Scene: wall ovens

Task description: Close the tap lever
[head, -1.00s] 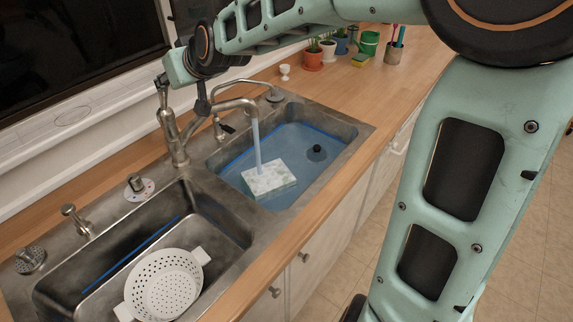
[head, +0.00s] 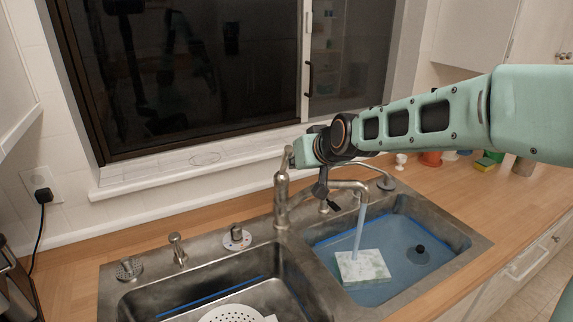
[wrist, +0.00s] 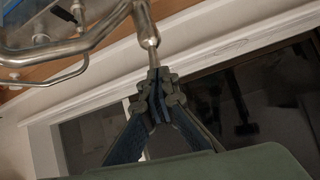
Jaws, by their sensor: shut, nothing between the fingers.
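The metal tap (head: 281,190) stands behind the two-basin sink. Its slim lever (head: 286,154) rises from the top of the body, and in the wrist view the lever (wrist: 149,43) points toward my fingertips. Water (head: 360,226) runs from the curved spout (head: 347,186) into the right basin. My gripper (wrist: 157,74) is shut and empty, with its fingertips at the lever's end. I cannot tell whether they touch it. In the head view my arm reaches in from the right, and its end is just right of the lever; the fingers are mostly hidden there.
A white and green sponge block (head: 362,267) sits in the water-filled right basin. A white colander (head: 230,314) is in the left basin. The windowsill (head: 190,172) and dark window (head: 190,70) are close behind the tap. Pots and a green-yellow sponge (head: 486,162) stand at the back right.

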